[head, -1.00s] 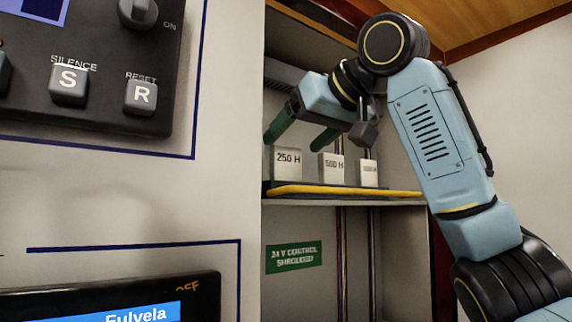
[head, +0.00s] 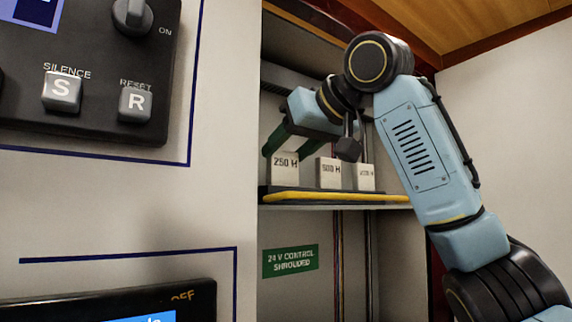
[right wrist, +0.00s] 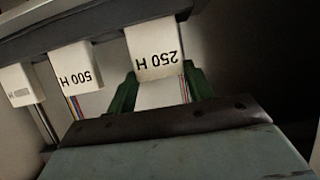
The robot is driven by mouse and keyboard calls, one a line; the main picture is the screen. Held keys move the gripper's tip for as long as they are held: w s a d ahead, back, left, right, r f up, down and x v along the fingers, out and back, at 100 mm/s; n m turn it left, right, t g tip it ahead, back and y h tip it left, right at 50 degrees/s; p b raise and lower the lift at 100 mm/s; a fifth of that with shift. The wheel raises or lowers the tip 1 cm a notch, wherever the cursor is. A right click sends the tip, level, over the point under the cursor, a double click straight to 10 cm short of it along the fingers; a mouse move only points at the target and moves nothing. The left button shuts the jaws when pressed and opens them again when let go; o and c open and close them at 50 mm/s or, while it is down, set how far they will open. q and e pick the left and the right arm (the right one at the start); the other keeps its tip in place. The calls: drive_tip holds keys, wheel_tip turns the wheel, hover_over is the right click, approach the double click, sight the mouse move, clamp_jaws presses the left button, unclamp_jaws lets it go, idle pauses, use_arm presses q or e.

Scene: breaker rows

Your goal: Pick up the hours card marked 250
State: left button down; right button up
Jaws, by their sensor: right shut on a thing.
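The hours card marked 250 H (head: 286,172) stands leftmost on the shelf in the cabinet. It shows upside down in the right wrist view (right wrist: 154,52), between two green fingers. My right gripper (head: 283,148) reaches in from the right and is shut on this card, with a finger at each side. In the head view its fingers come down at the card's top. The card appears upright, level with its neighbours; I cannot tell whether it is clear of the shelf. My left gripper is not in view.
The 500 H card (head: 328,172) and a third card (head: 364,177) stand to the right on the same yellow-edged shelf (head: 335,197). A green sign (head: 290,261) is below. A panel with S (head: 62,91) and R (head: 135,103) buttons is at left.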

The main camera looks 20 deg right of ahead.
drive_tip(key=shift+r, duration=0.1)
drive_tip(key=shift+r, duration=0.75)
wheel_tip(320, 180, up, 8)
drive_tip(key=shift+r, duration=0.15)
